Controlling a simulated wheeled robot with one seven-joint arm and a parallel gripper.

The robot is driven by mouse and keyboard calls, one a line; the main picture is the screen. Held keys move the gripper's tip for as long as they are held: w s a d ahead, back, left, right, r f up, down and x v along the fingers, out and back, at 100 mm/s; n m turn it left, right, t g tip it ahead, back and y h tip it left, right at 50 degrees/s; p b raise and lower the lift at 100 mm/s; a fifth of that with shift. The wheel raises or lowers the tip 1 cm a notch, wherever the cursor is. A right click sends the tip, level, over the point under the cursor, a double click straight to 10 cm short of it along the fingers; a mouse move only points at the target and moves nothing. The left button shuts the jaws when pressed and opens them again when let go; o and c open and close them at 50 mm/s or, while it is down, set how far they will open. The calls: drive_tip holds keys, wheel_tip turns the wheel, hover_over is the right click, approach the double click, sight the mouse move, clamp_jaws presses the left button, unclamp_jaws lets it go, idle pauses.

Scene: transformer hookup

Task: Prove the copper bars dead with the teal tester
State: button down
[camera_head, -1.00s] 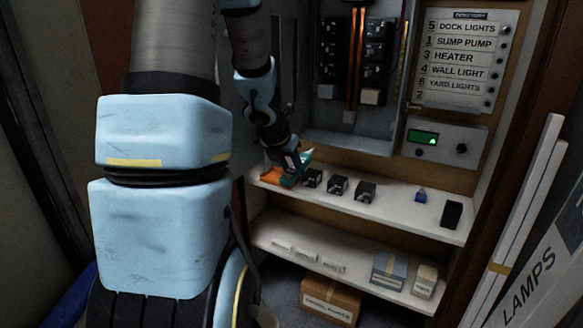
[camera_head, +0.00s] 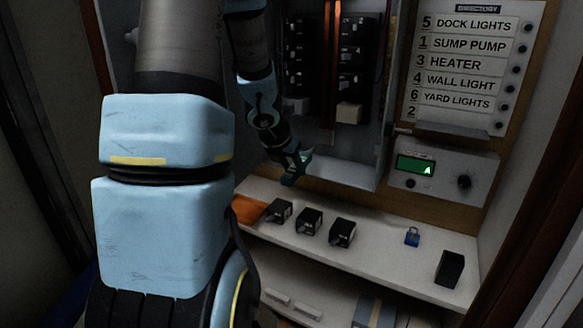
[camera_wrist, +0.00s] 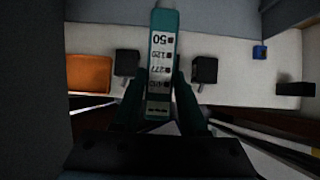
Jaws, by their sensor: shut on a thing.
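The teal tester (camera_wrist: 161,60) is in my gripper (camera_wrist: 162,100), which is shut on it in the wrist view. Its label reads 50, 120, 277 and a blurred number. In the head view the tester (camera_head: 297,168) and my gripper (camera_head: 290,162) are above the shelf's left part, in front of the open panel's lower edge. The copper bars (camera_head: 330,70) run vertically in the panel between two columns of black breakers (camera_head: 354,62). The tester is below the bars and apart from them.
The shelf (camera_head: 375,238) holds an orange thing (camera_head: 248,209), three black blocks (camera_head: 310,221), a blue padlock (camera_head: 412,237) and a black box (camera_head: 450,268). A meter with a green screen (camera_head: 416,166) and a directory board (camera_head: 465,70) are right of the panel.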

sight(303, 157)
drive_tip(key=shift+w+d+p, duration=0.5)
drive_tip(key=shift+w+d, duration=0.05)
drive_tip(key=shift+w, duration=0.5)
drive_tip(key=shift+w+d+p, duration=0.5)
drive_tip(key=shift+w+d, duration=0.1)
drive_tip(key=shift+w, duration=0.4)
drive_tip(key=shift+w+d+p, duration=0.5)
drive_tip(key=shift+w+d, duration=0.05)
drive_tip(key=shift+w, duration=0.5)
drive_tip(key=shift+w+d, duration=0.2)
drive_tip(key=shift+w, duration=0.1)
drive_tip(key=shift+s+a+b, duration=0.5)
drive_tip(key=shift+s+a, duration=0.05)
drive_tip(key=shift+s, duration=0.3)
drive_tip(key=shift+s+a+b, duration=0.35)
drive_tip(key=shift+s+a, duration=0.05)
drive_tip(key=shift+s, duration=0.35)
drive_tip(key=shift+s+a+b, duration=0.35)
drive_tip(key=shift+s+a, duration=0.05)
drive_tip(key=shift+s, duration=0.3)
drive_tip(key=shift+s+a+b, duration=0.35)
drive_tip(key=shift+s+a, duration=0.05)
drive_tip(key=shift+s, duration=0.35)
